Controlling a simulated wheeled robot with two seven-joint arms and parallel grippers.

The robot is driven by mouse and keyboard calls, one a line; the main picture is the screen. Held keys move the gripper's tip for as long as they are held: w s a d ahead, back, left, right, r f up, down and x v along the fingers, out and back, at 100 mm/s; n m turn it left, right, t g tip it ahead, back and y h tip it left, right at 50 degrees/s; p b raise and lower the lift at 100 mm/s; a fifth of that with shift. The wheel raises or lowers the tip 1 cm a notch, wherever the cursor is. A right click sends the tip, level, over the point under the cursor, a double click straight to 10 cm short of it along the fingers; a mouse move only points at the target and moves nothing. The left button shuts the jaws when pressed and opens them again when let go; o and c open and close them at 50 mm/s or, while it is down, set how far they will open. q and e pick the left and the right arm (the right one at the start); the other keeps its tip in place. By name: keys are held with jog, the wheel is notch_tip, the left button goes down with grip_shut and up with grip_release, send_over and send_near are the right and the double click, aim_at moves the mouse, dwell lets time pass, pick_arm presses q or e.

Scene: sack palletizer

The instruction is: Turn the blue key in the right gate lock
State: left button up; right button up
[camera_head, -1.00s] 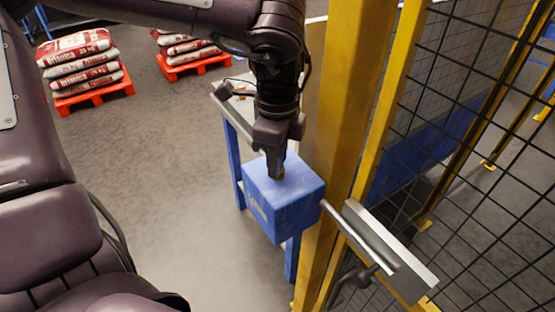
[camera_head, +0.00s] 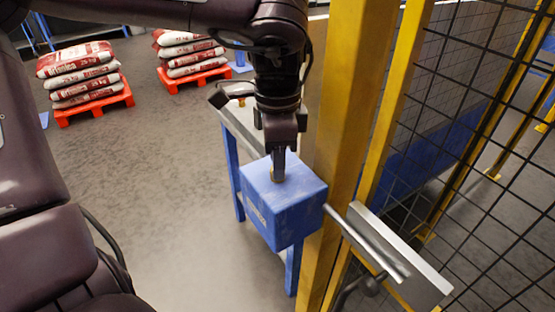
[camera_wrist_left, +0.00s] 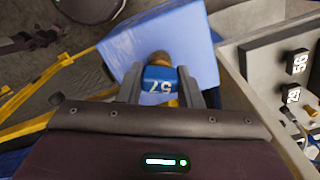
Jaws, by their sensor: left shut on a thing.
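The blue gate lock box (camera_head: 285,205) is fixed beside the yellow post, and it also shows in the left wrist view (camera_wrist_left: 195,45). My left gripper (camera_head: 278,172) points down at the top of the box. A brass-coloured round part (camera_wrist_left: 159,58) shows between the key head and the box; how deep the key sits is hidden. My right gripper is in neither view.
A yellow post (camera_head: 350,120) and black mesh fence (camera_head: 480,110) stand close right of the box. A metal bar latch (camera_head: 380,250) runs right from it. A grey tray (camera_wrist_left: 238,85) with numbered black tags lies beside it. Sacks on red pallets (camera_head: 95,104) are farther back.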

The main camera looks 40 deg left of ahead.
pick_arm(q)
jog(key=shift+n+b, duration=1.95)
jog(key=shift+n, duration=0.35)
jog(key=shift+f+n+b, duration=0.15)
jog(key=shift+n+b, duration=0.55)
jog(key=shift+n, duration=0.3)
jog(key=o, duration=1.1)
jog(key=shift+c, duration=0.2)
jog(key=shift+r, duration=0.2)
